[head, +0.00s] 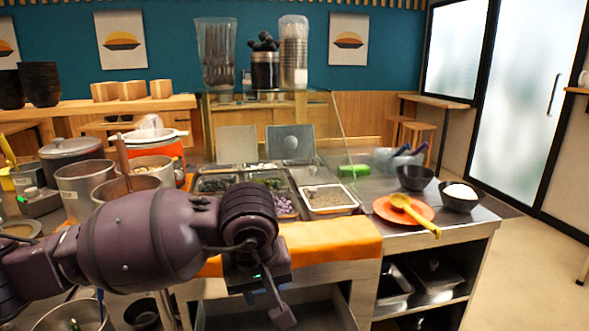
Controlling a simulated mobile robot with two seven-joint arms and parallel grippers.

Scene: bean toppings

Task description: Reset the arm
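My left arm comes in from the left, low across the front of the counter. My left gripper (272,308) hangs below the wrist, pointing down in front of the counter's lower front. A finger shows under the wrist, but the gap between the fingers is not clear. Nothing is seen held in it. My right arm and gripper are not in view.
The counter has topping trays (326,198), an orange cloth (325,243) along its front edge, and an orange plate (382,207) with a yellow spoon (415,213). Dark bowls (462,196) stand at right. Metal pots (85,187) stand at left, partly behind my arm.

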